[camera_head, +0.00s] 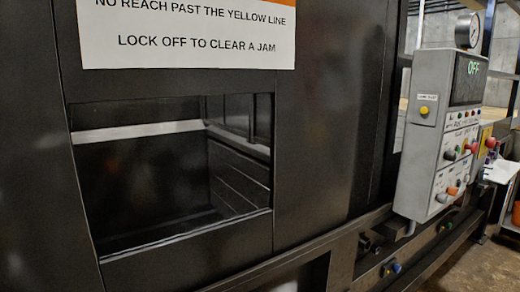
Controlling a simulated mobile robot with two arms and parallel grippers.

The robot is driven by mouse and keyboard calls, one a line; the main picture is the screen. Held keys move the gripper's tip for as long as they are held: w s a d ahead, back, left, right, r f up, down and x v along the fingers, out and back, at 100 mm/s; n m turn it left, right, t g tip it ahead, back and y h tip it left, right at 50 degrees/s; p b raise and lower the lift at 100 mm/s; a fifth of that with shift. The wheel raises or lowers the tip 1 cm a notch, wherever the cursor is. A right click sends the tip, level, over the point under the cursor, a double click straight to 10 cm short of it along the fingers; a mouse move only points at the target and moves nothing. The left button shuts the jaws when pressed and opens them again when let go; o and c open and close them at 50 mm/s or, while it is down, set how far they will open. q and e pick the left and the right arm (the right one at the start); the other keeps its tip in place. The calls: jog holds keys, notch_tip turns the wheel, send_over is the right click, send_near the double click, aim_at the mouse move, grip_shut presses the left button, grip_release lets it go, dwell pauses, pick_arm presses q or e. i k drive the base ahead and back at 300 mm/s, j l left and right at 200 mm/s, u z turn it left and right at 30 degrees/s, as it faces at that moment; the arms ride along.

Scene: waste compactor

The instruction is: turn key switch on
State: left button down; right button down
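A grey control box (428,140) is mounted on the front of the dark compactor at the right of the head view. Its dark display (466,79) reads OFF in green. Below the display is a panel of small buttons and knobs (460,147), several in colour. The key switch is too small to tell apart from these controls. A yellow button (424,110) with a small label sits on the box's left-hand face. Neither of my grippers is in view.
The compactor has an open rectangular chamber (170,170) at the left, under a white warning sign (190,32). A round gauge (467,30) tops the box. A rail (300,243) runs below. Floor (470,268) shows at lower right.

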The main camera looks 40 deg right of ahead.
aim_at(451, 156)
jog(key=z, duration=2.35)
